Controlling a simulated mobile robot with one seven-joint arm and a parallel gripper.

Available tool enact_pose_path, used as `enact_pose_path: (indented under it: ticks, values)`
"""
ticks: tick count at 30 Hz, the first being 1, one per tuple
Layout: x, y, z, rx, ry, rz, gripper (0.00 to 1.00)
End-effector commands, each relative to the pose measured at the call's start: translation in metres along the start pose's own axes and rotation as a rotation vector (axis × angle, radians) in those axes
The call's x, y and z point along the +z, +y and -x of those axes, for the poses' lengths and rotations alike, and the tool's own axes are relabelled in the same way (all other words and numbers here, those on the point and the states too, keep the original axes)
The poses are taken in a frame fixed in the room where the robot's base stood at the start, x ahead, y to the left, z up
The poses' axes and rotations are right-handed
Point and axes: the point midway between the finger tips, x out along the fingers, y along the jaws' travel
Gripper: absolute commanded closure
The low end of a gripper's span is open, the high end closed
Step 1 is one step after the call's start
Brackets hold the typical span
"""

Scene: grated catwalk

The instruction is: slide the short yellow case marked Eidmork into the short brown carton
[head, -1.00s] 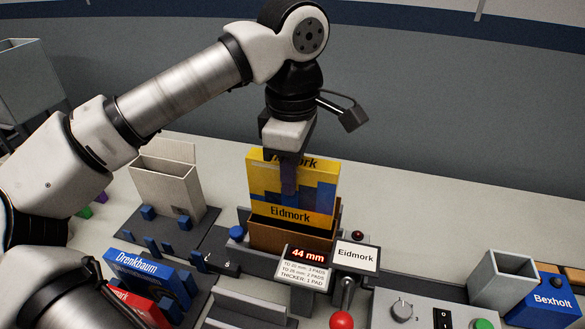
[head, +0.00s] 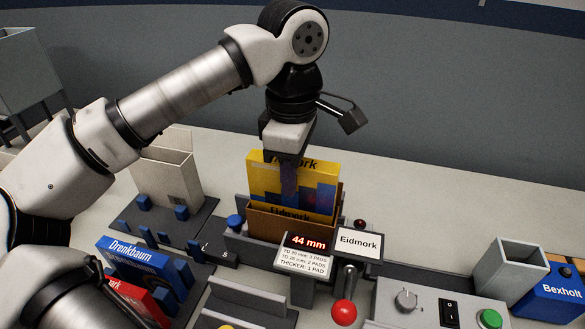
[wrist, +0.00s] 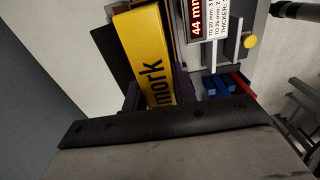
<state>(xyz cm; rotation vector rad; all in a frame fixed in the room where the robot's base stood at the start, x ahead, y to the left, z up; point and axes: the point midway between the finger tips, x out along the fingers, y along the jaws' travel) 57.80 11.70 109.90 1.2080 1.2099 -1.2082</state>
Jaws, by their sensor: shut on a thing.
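The yellow case marked Eidmork (head: 265,172) stands upright in the head view, with a blue stepped pattern on its face. Its lower part is inside the short brown carton (head: 275,221), whose front wall hides the bottom of the case. My gripper (head: 290,185) is shut on the top of the case from above. In the wrist view the case's yellow top edge (wrist: 143,50) shows between the fingers, partly covered by my gripper. How far the case is from the carton floor is hidden.
A display reading 44 mm (head: 308,243) and an Eidmork label (head: 359,242) stand in front of the carton. A pale carton (head: 167,180) stands at left, above a blue Drenkbaum case (head: 140,265). A red-knobbed lever (head: 343,312), control box (head: 430,305) and grey bin (head: 511,272) are at right.

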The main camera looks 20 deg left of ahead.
Motion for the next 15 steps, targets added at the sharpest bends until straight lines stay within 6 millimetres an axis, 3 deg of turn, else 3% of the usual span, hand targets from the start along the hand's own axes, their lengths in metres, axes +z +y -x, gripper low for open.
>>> enact_pose_path:
  ticks: [15]
  values:
    - [0.000, 0.000, -0.022, 0.000, 0.000, 0.000, 1.00]
